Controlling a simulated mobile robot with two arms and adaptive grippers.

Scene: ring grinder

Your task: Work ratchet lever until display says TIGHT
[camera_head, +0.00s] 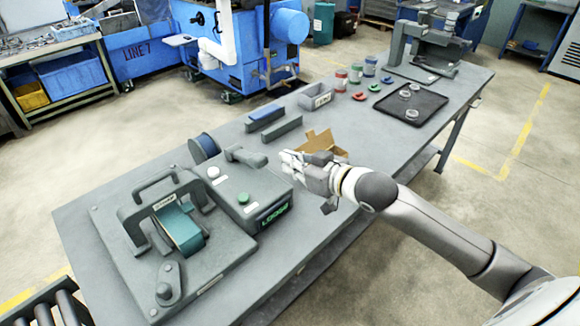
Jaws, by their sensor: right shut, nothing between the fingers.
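A grey fixture plate (110,245) on the bench carries an arched clamp frame with a teal block (180,228). Beside it is a grey control box (265,190) with a white button and a green button on top. Its display (273,214) shows green text that reads LOOSE. A grey lever (247,158) lies across the top of the box at its far side. A short crank-like arm (168,283) sits at the plate's near corner. My right gripper (287,158) is shut and empty, above the bench just right of the lever and apart from it. My left gripper is out of view.
An open cardboard box (320,140) lies just behind my right gripper. A blue spool (203,148), bars and a grey bin (315,96) stand along the far side. A black tray (411,105) and small jars are further right.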

